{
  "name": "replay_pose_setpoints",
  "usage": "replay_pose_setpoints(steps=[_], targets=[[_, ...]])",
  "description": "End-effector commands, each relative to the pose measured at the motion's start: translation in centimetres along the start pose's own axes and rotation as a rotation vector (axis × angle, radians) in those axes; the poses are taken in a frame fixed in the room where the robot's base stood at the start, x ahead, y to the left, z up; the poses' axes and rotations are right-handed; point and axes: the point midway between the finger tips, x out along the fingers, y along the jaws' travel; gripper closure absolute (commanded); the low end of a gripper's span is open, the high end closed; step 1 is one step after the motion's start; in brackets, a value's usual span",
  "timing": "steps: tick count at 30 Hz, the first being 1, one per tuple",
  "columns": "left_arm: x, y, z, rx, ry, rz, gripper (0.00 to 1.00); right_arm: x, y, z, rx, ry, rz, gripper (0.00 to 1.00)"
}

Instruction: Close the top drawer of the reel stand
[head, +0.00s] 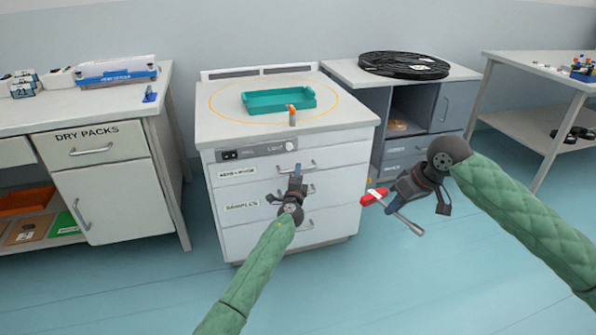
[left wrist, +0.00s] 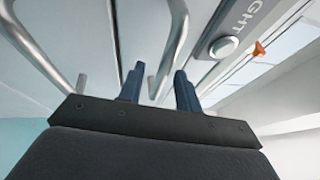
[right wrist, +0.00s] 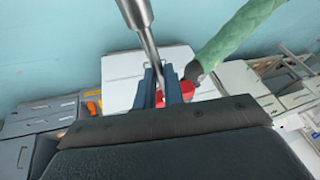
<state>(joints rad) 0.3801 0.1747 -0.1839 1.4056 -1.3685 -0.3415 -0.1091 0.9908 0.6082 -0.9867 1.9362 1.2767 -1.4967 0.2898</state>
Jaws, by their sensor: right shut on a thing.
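The grey cabinet (head: 452,73) at the back right carries a flat black reel (head: 404,65), so it may be the reel stand. Its lower drawer front (head: 398,145) looks flush. The white drawer cabinet (head: 228,222) stands in the centre; its top drawer (head: 236,172) looks shut or nearly so. My left gripper (head: 297,168) is at that drawer's handle. In the left wrist view its fingers (left wrist: 158,82) are apart, with a handle bar (left wrist: 166,68) between or just beyond them. My right gripper (head: 386,196) is shut on a red-handled tool (head: 373,196) with a metal shaft, held in the air.
A teal tray (head: 262,104) and a small orange-tipped item (head: 291,115) are on the white cabinet's top. The dry packs bench (head: 36,113) stands left, another table (head: 530,82) right. The floor (head: 150,290) in front is clear.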

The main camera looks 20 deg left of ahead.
Motion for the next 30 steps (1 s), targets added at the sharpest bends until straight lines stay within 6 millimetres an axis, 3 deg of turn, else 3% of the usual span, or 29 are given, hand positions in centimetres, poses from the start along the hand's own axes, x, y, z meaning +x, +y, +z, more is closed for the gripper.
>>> replay_pose_setpoints(steps=[9,15,21,30], targets=[[-5.5,0.1,0.0,0.000,0.001,0.001,0.66,-0.4,-0.1,-0.2,0.000,0.000,0.000,1.00],[-8.2,0.1,0.0,0.000,0.000,0.001,0.66,-0.5,-0.1,-0.2,0.000,0.000,0.000,1.00],[-9.5,0.0,0.0,0.000,0.000,0.000,0.66,-0.5,-0.1,-0.2,0.000,0.000,0.000,1.00],[-9.7,0.0,0.0,0.000,0.000,0.000,0.66,-0.5,-0.1,-0.2,0.000,0.000,0.000,1.00]])
